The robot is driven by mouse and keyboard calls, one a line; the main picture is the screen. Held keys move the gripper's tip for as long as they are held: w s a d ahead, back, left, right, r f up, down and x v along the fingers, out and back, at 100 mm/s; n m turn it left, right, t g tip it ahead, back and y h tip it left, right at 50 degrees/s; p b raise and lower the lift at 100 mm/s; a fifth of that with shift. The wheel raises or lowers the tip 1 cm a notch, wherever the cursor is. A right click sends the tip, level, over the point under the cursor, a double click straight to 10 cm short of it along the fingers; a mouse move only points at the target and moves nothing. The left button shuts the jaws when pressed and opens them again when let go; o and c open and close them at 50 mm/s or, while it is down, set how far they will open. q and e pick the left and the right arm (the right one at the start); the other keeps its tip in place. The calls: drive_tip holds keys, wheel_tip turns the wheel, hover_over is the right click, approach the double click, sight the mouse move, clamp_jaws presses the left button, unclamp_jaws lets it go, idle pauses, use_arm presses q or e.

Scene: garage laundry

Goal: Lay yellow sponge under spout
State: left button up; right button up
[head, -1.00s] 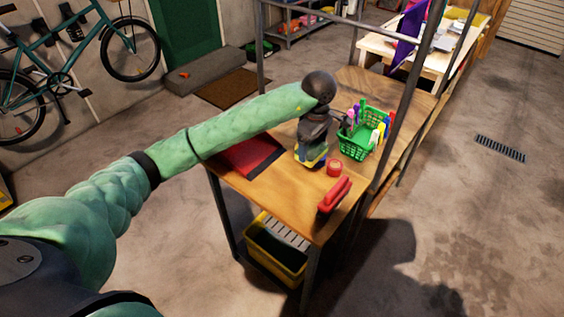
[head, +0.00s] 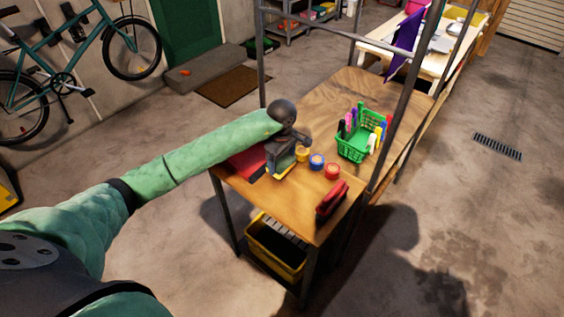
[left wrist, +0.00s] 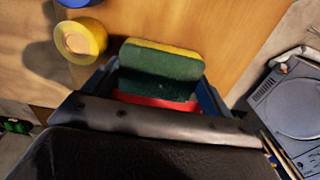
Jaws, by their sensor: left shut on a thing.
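My left gripper (head: 281,168) is shut on the yellow sponge, over the near-left part of the wooden table. In the left wrist view, the sponge (left wrist: 160,70) shows a dark green face and a yellow edge between the fingers. In the head view the sponge is mostly hidden by the gripper, with a little yellow (head: 284,174) at its lower end. I cannot tell whether it touches the table. I cannot make out a spout. My right gripper is not in view.
Beside the gripper stand yellow (head: 302,155), blue (head: 317,162) and red (head: 332,172) rolls. A flat red item (head: 247,162) lies left, a red tool (head: 331,199) near the front edge, a green basket (head: 352,151) behind. Metal posts (head: 398,110) line the table's right side.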

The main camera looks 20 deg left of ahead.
use_arm(q)
drive_tip(key=shift+f+p, duration=0.55)
drive_tip(key=shift+f, duration=0.65)
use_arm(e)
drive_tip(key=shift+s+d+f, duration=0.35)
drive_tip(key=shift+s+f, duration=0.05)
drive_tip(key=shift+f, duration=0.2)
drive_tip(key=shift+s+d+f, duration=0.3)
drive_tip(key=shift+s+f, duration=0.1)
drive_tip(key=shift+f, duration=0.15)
use_arm(q)
drive_tip(key=shift+f, duration=0.15)
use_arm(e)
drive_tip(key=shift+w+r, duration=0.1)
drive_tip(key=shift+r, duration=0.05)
use_arm(q)
drive_tip(key=o, duration=0.8)
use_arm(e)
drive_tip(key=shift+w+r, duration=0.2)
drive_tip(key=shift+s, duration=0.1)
